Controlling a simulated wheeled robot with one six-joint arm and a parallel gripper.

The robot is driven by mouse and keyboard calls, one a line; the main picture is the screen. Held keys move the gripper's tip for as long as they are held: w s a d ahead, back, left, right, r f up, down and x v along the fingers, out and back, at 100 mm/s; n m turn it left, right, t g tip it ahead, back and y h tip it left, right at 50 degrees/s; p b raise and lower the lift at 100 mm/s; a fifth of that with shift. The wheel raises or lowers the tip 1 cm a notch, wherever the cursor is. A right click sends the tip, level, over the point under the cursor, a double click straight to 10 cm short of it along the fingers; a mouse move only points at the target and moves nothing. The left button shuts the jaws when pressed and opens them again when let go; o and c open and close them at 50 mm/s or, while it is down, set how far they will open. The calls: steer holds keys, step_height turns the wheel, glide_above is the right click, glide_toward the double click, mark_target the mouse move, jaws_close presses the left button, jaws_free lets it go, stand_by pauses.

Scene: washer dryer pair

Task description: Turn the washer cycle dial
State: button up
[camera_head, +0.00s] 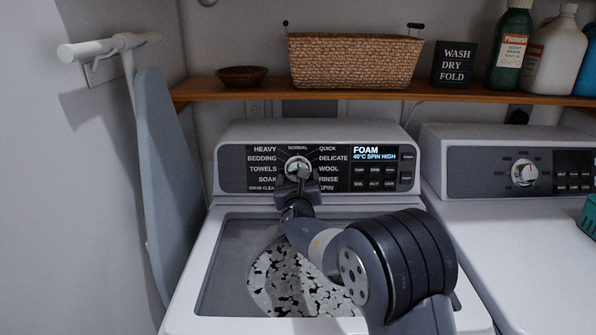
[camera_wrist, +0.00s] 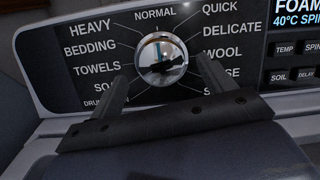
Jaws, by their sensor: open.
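The washer (camera_head: 235,215) stands in the middle of the head view, with a dark control panel along its back. Its round silver cycle dial (camera_head: 297,163) sits among printed cycle names, with NORMAL at the top. In the wrist view the dial (camera_wrist: 162,60) is shiny, with a pale blue-white streak near its top. My gripper (camera_head: 299,178) reaches up to the dial from below. In the wrist view my gripper (camera_wrist: 162,84) is open, with one finger on each side of the dial's lower part. I cannot tell whether the fingers touch it. The display reads FOAM, 40°C SPIN HIGH.
A second machine (camera_head: 525,240) with its own dial (camera_head: 523,172) stands at the right. A wooden shelf (camera_head: 380,95) above holds a basket (camera_head: 352,62), a bowl, a sign and bottles. An ironing board (camera_head: 165,170) leans at the left. My arm crosses the washer's glass lid (camera_head: 230,255).

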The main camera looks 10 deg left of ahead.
steer(key=shift+p+x, duration=0.3)
steer(key=shift+x, duration=1.35)
steer(key=c, duration=1)
